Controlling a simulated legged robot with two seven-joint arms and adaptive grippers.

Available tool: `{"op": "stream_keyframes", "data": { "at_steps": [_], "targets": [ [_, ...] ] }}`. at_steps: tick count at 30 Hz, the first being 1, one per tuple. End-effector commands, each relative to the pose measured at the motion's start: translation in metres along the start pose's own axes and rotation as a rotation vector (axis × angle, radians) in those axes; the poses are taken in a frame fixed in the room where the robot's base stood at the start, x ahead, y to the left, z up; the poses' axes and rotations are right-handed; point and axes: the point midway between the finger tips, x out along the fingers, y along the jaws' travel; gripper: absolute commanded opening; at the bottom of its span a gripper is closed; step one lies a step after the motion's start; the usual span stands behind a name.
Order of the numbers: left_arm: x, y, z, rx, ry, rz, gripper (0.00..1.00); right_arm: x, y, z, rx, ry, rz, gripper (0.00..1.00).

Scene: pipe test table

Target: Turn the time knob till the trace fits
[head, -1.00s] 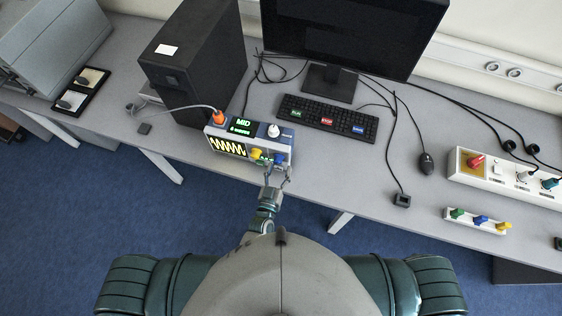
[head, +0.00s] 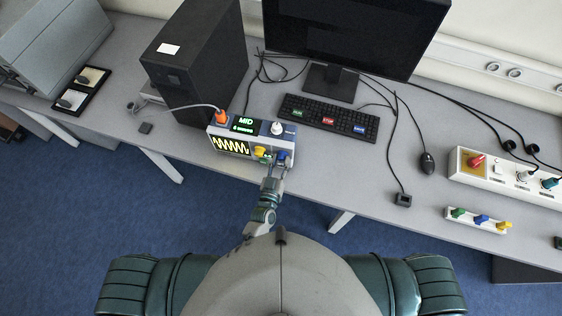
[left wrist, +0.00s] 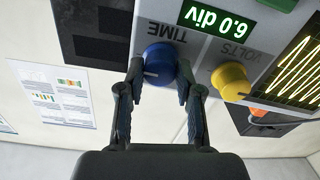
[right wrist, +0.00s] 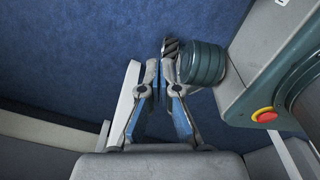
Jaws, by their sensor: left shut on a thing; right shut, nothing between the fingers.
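The oscilloscope-like box (head: 272,128) stands near the table's front edge, with a yellow wave on its screen (head: 230,145). Its blue time knob (left wrist: 160,62), with a pale pointer line, sits beside the upside-down label TIME in the left wrist view. My left gripper (left wrist: 162,82) is shut on this knob, one finger on each side. The yellow volts knob (left wrist: 230,80) is beside it, clear of the fingers. A green readout (left wrist: 218,18) appears to say 6.0 div. My right gripper (right wrist: 162,68) is shut and empty, over the blue floor in its wrist view.
A black computer tower (head: 195,65) stands behind the box, with a keyboard (head: 328,117) and monitor (head: 355,35) to the right. A grey cable runs to the orange plug (head: 221,116) on the box. A white panel (head: 500,178) with knobs lies far right.

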Motion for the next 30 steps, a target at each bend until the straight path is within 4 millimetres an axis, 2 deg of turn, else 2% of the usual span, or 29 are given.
{"op": "stream_keyframes", "data": {
  "at_steps": [5, 13, 30],
  "targets": [
    [-0.001, -0.001, 0.001, -0.028, -0.004, 0.002, 0.0, -0.001, -0.001, -0.001, 0.001, 0.001, -0.001, 0.0],
    [0.0, -0.001, 0.001, -0.17, -0.003, -0.002, 0.0, -0.004, -0.02, -0.005, 0.008, 0.006, -0.023, 0.0],
    [0.0, -0.003, 0.003, -0.695, -0.004, -0.002, 0.0, -0.005, -0.01, -0.003, 0.003, 0.003, -0.012, 0.0]
  ]
}}
